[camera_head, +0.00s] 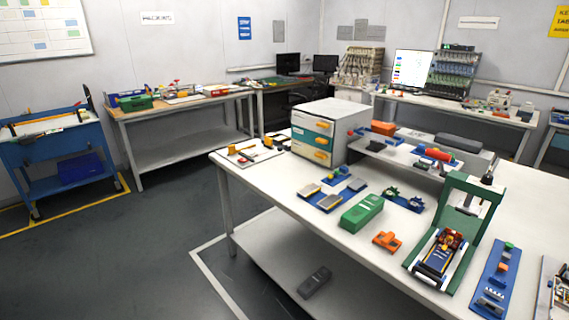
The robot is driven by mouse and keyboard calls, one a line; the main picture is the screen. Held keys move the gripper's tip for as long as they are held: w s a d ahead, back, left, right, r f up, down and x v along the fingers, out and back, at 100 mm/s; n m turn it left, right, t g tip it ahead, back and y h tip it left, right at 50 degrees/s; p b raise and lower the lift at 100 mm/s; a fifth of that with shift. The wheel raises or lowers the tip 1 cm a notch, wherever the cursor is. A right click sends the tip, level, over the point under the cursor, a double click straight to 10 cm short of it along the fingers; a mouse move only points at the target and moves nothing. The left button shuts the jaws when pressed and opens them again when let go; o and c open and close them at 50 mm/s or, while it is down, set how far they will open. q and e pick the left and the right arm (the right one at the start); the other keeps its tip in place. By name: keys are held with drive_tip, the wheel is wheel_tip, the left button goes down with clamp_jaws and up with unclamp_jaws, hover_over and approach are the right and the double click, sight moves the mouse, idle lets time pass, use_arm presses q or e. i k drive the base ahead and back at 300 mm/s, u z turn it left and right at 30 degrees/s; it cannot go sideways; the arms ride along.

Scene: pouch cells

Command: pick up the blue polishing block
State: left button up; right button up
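I cannot tell for sure which thing is the blue polishing block. A long blue tray (487,291) with small parts lies at the right. Neither of my grippers is in view.
A white drawer box (343,118), a green case (362,213), an orange part (386,241) and a green-framed fixture (446,238) stand on the near table. A dark object (314,281) lies on its lower shelf. Open floor (150,245) is at the left.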

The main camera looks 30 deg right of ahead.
sight(344, 171)
drive_tip(key=u, duration=0.2)
drive_tip(key=i, duration=1.8)
drive_tip(key=z, duration=1.35)
drive_tip(key=i, duration=0.5)
drive_tip(key=z, duration=0.45)
